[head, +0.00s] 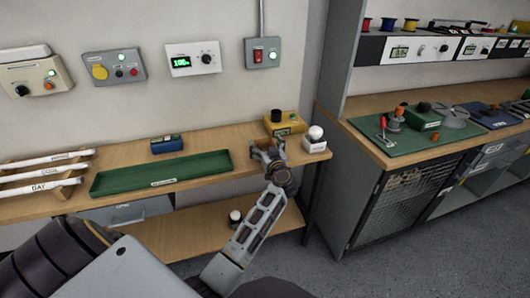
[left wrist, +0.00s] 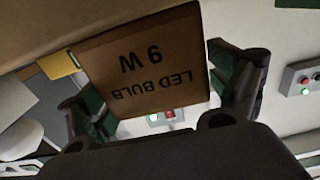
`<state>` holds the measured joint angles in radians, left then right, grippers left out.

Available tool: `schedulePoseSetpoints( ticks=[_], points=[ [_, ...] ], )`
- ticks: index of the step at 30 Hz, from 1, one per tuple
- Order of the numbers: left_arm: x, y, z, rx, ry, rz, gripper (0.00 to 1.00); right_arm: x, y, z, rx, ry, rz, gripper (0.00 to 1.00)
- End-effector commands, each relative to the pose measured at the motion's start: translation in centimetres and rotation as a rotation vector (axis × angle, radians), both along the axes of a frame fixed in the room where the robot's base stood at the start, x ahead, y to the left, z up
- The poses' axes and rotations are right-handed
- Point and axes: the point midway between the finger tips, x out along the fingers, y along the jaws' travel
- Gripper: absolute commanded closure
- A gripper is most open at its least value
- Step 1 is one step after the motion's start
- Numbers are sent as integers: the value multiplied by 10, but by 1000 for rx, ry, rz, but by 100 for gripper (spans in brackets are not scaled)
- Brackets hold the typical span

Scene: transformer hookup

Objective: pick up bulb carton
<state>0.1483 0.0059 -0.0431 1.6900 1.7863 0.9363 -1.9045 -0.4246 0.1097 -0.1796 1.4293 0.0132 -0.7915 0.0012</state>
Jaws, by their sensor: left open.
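The bulb carton (left wrist: 145,65) is a brown box printed "LED BULB 9 W", seen upside down in the left wrist view. It stands between the two fingers of my left gripper (left wrist: 163,97). The fingers are apart, one on each side, with a visible gap at the right; I cannot tell whether the left one touches. In the head view my left gripper (head: 266,152) is over the back table, in front of a yellow box (head: 285,123). I cannot make out the carton there; the gripper seems to hide it. My right gripper is out of view.
A white block with a round white bulb (head: 315,139) stands close to the right of the gripper. A long green tray (head: 162,173) and a small blue device (head: 166,144) lie to the left. Wall control boxes hang above. A workbench (head: 450,140) stands at right.

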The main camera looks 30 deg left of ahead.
Motion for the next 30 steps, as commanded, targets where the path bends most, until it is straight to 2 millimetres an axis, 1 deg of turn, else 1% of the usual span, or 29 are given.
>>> schedulePoseSetpoints(
  ticks=[14,24,30],
  points=[
    [0,0,0,0,0,0,9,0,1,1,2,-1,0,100],
    [0,0,0,0,0,0,53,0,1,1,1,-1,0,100],
    [0,0,0,0,0,0,53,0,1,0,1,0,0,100]
  ],
)
